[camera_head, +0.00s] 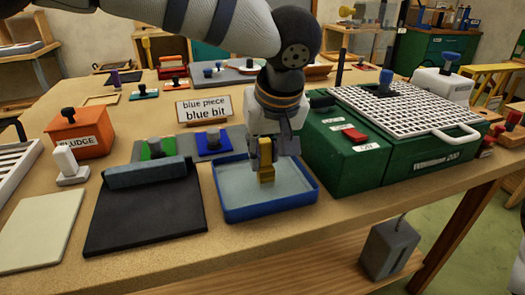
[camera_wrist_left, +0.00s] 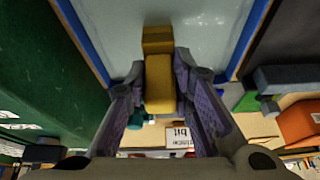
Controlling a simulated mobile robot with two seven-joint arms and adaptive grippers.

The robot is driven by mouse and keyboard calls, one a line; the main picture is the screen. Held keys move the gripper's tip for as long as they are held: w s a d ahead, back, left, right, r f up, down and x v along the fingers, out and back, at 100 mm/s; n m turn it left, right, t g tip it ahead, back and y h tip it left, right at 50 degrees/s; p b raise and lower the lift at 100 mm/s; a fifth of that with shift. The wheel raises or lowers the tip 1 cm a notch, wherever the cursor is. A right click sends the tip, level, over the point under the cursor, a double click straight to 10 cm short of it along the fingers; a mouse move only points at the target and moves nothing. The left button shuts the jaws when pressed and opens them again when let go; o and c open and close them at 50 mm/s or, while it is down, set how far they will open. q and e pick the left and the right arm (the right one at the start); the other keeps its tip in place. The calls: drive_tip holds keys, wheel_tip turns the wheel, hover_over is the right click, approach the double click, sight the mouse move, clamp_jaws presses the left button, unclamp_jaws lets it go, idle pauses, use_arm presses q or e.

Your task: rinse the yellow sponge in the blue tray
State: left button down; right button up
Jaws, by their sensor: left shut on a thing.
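My left gripper (camera_head: 273,150) is shut on the yellow sponge (camera_head: 266,168) and points down over the blue tray (camera_head: 262,210). The tray is shallow, with a pale grey-blue inside that looks like water. The sponge's lower end is at or close to that surface; I cannot tell how deep it sits. In the left wrist view the sponge (camera_wrist_left: 159,85) is pinched between both fingers (camera_wrist_left: 160,95), with the tray's pale inside (camera_wrist_left: 195,30) beyond it. My right gripper is not in view.
A green machine (camera_head: 345,155) with a white grid top stands close on the tray's right. A black mat with a grey bar (camera_head: 145,205) lies on its left. A sign reading "blue piece blue bit" (camera_head: 204,108) stands behind. An orange box (camera_head: 82,133) is at the left.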

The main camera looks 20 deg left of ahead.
use_arm(q)
drive_tip(key=shift+s+a, duration=0.45)
drive_tip(key=shift+a, duration=0.2)
idle(0.3)
drive_tip(key=shift+w+d, duration=0.25)
drive_tip(key=shift+d, duration=0.1)
idle(1.3)
drive_tip(key=shift+r, duration=2.5)
drive_tip(key=shift+r, duration=1.5)
